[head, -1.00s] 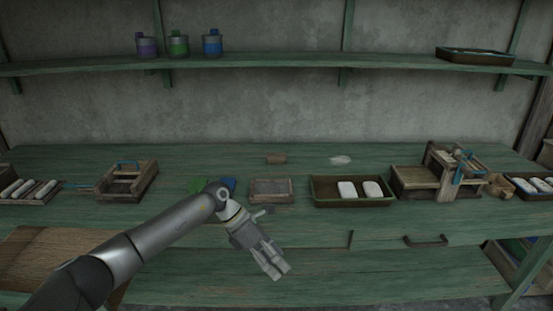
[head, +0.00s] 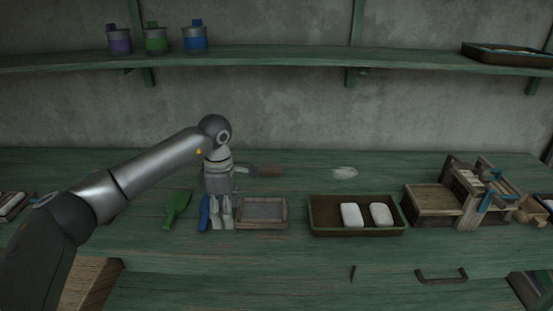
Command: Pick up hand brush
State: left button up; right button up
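A small brown block-like thing (head: 270,171) lies at the back of the green bench; it may be the hand brush, but it is too small to tell. My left gripper (head: 220,227) points down over the bench, in front of that brown thing. Its two fingers look apart with a narrow gap, and I see nothing held between them. The fingertips are between a blue tool (head: 204,212) and a framed grey tray (head: 262,222); I cannot tell whether they touch either. My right gripper is not in view.
A green tool (head: 177,207) lies left of the gripper. A dark tray (head: 325,231) with two white blocks is right of the framed tray. A wooden device (head: 434,201) stands further right. A whitish lump (head: 345,173) lies at the back. A shelf (head: 280,58) runs above.

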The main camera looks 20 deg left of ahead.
aim_at(266, 169)
jog(key=i, duration=1.3)
